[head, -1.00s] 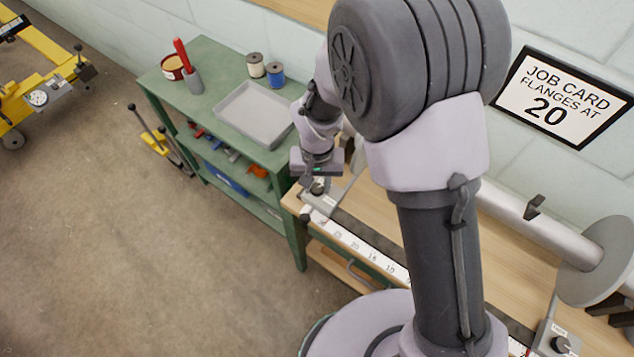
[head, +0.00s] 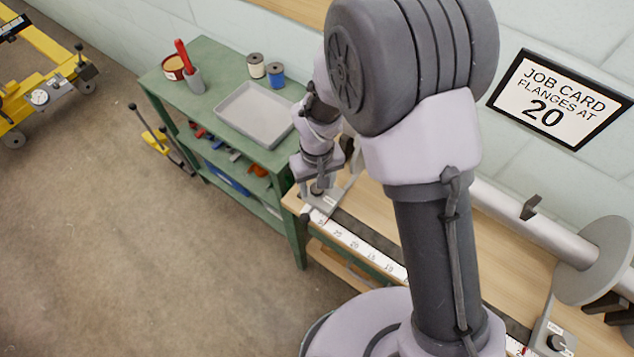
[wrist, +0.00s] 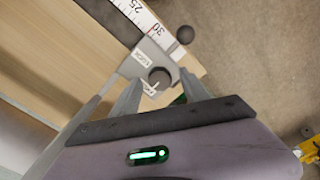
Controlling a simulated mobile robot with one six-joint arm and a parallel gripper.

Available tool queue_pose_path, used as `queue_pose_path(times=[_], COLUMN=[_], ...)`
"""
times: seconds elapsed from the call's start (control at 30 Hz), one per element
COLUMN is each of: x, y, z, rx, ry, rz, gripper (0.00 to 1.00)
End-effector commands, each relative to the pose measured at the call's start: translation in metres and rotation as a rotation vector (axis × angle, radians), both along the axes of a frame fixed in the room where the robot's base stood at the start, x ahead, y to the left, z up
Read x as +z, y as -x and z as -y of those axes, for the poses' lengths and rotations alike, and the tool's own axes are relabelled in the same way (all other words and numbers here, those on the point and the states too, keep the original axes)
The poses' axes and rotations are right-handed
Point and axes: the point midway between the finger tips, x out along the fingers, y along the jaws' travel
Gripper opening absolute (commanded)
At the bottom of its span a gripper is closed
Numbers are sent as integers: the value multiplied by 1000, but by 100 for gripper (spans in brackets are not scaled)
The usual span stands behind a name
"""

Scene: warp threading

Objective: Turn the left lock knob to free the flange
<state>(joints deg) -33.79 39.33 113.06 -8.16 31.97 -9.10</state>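The left lock knob (wrist: 160,78) is a dark round knob on a grey block labelled LOCK (wrist: 146,57). In the wrist view it lies between the fingertips of my gripper (wrist: 159,82), which is open. Gaps show on both sides of the knob; I cannot tell how high the tips are above it. In the head view my gripper (head: 318,188) hangs over the block at the bench's left end and hides most of the knob. A red mark on the block's edge stands near 30 on the white scale (wrist: 133,12). The left flange is mostly hidden behind my arm.
A right flange (head: 598,258) sits on the grey beam, with another lock knob (head: 557,342) at lower right. A green shelf cart (head: 215,75) with a grey tray stands beside the bench's left end. The job card (head: 560,98) reads 20. Open floor lies at left.

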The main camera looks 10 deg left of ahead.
Motion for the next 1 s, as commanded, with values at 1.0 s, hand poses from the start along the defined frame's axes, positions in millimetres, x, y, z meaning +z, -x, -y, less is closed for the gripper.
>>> queue_pose_path(times=[1.0], x=[175], y=[0], z=[0], rx=[0], ry=[0], rz=[0], gripper=[53])
